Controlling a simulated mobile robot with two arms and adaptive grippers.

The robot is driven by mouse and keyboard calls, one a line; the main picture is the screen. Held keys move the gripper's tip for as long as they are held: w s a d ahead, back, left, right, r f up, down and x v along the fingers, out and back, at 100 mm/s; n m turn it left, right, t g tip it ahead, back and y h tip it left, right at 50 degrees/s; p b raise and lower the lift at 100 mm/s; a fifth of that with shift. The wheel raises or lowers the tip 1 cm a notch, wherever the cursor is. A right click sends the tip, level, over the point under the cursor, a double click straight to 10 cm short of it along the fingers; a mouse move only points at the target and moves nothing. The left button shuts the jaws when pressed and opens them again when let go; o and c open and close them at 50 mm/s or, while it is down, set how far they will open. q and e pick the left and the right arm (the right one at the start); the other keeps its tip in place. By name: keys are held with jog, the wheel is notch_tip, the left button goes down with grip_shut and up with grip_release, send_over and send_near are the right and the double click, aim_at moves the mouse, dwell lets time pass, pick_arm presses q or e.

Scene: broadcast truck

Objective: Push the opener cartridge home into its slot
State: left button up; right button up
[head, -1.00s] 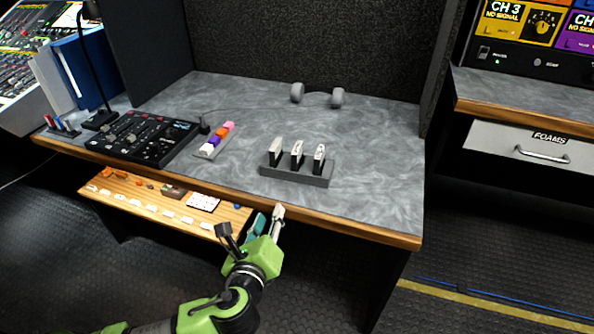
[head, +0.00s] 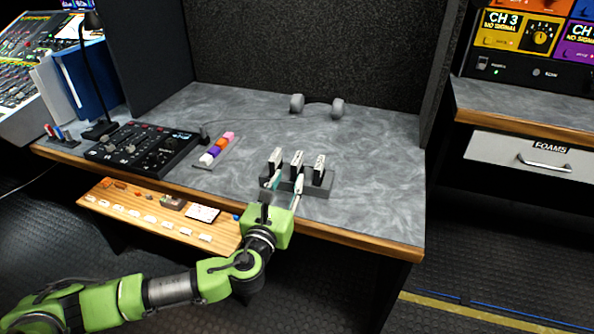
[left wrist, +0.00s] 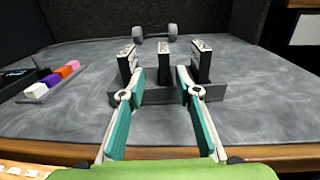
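Three upright cartridges, dark with pale tops, stand in a grey slotted block (head: 318,189) on the desk: a left one (head: 275,158), a middle one (head: 297,159) and a right one (head: 319,168). They also show in the left wrist view, with the middle one (left wrist: 164,64) nearly straight ahead. I cannot read their labels, so I cannot tell which is the opener, nor how deep each sits. My left gripper (head: 285,184) is open and empty at the block's near side, its fingertips (left wrist: 159,76) spread to either side of the middle cartridge's line. My right gripper is not in view.
A strip of coloured blocks (head: 214,151) and a black mixer (head: 143,146) lie to the left. A wooden shelf (head: 115,198) with small items juts out below the desk edge. The desk right of the block is clear.

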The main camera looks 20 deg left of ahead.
aim_at(294, 174)
pick_arm(q)
jog(key=w, duration=0.3)
jog(key=w+b, duration=0.1)
jog(key=w, duration=0.1)
jog(key=shift+d, duration=0.25)
grip_shut()
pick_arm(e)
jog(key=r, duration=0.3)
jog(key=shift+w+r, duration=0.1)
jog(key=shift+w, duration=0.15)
pick_arm(q)
jog(key=shift+r, duration=0.1)
